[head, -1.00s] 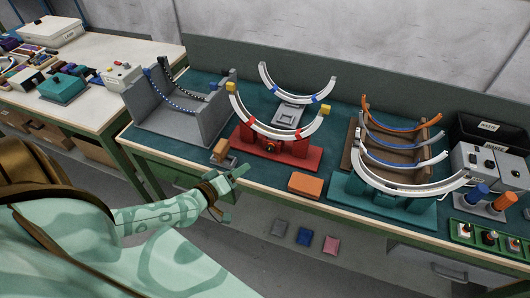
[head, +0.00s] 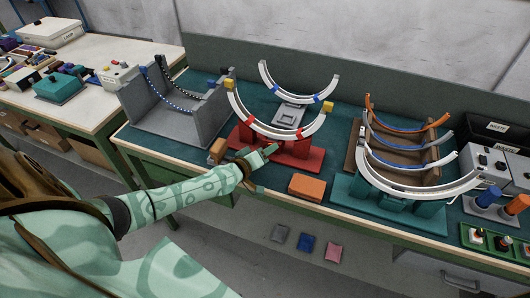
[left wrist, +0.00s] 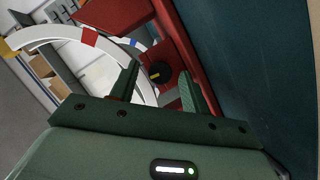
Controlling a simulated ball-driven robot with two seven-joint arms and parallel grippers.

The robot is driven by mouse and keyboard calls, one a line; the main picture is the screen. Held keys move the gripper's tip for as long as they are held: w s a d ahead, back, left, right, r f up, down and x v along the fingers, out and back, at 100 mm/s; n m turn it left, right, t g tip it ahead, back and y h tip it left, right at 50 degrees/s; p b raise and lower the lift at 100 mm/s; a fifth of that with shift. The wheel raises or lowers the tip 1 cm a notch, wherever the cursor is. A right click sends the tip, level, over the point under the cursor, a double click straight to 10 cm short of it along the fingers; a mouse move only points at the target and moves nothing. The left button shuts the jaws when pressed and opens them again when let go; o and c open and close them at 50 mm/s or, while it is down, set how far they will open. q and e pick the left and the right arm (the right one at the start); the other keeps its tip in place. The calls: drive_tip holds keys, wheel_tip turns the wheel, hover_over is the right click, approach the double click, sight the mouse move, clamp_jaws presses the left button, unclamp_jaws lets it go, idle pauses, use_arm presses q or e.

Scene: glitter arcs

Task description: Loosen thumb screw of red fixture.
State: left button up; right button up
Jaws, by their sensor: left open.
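The red fixture (head: 303,158) stands on the green bench mat and carries a white arc (head: 277,131) with red bands and yellow end blocks. Its thumb screw, a dark round knob with a yellow mark (left wrist: 157,74), shows in the left wrist view on the red face. My left gripper (head: 268,153) is in front of the fixture and hides the knob in the head view. In the left wrist view its two fingers (left wrist: 156,88) are apart, with the knob seen between and beyond their tips. I cannot tell whether they touch it. My right gripper is not in view.
An orange block (head: 307,187) lies right of the red fixture near the bench's front edge. A teal fixture (head: 385,206) with another white arc stands further right. A grey cradle (head: 185,115) stands left. A brown block (head: 217,150) sits close to my left arm.

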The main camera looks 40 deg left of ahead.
use_arm(q)
drive_tip(key=c, duration=1)
drive_tip(key=shift+a+f+n+b, duration=0.1)
drive_tip(key=shift+f+n+b, duration=0.3)
drive_tip(key=shift+b, duration=0.65)
drive_tip(key=shift+r+t, duration=0.1)
drive_tip(key=shift+t, duration=0.2)
drive_tip(key=shift+r+n+h, duration=0.15)
drive_tip(key=shift+n+h, duration=0.15)
drive_tip(key=shift+r, duration=0.1)
drive_tip(key=o, duration=1)
drive_tip(key=shift+s, duration=0.1)
